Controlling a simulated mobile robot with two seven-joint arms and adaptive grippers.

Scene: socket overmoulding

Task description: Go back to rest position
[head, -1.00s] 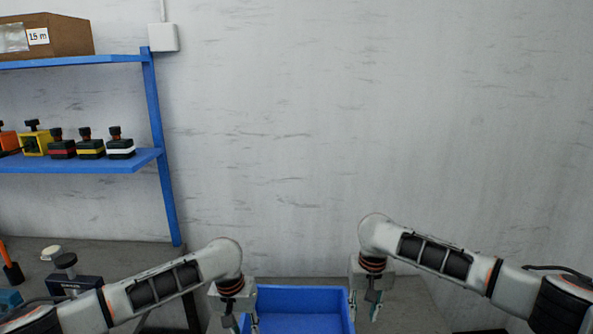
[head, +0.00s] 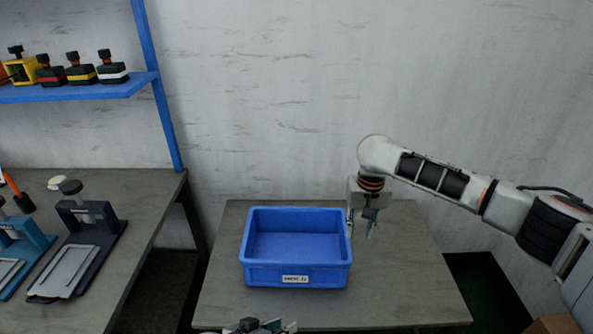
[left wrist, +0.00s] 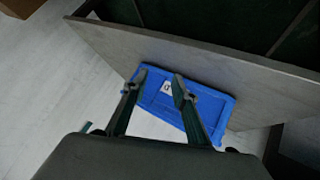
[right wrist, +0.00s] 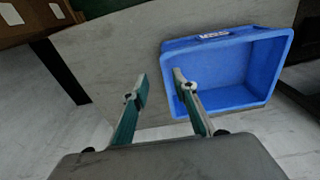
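My right gripper (head: 361,230) hangs at the right side of the blue bin (head: 265,274) in the head view, pointing down. Its two fingers stand apart with nothing between them in the right wrist view (right wrist: 158,88). My left gripper is mostly cut off at the bottom edge of the head view (head: 260,326), in front of the bin. Its fingers (left wrist: 160,83) are apart and empty in the left wrist view, with the bin (left wrist: 217,108) beyond them. The bin looks empty and also shows in the right wrist view (right wrist: 180,50).
The bin stands on a grey table (head: 420,290) with bare surface around it. A workbench (head: 140,195) on the left carries a dark press-like fixture (head: 72,252) and a blue one (head: 22,245). A blue shelf (head: 120,90) above holds several small blocks.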

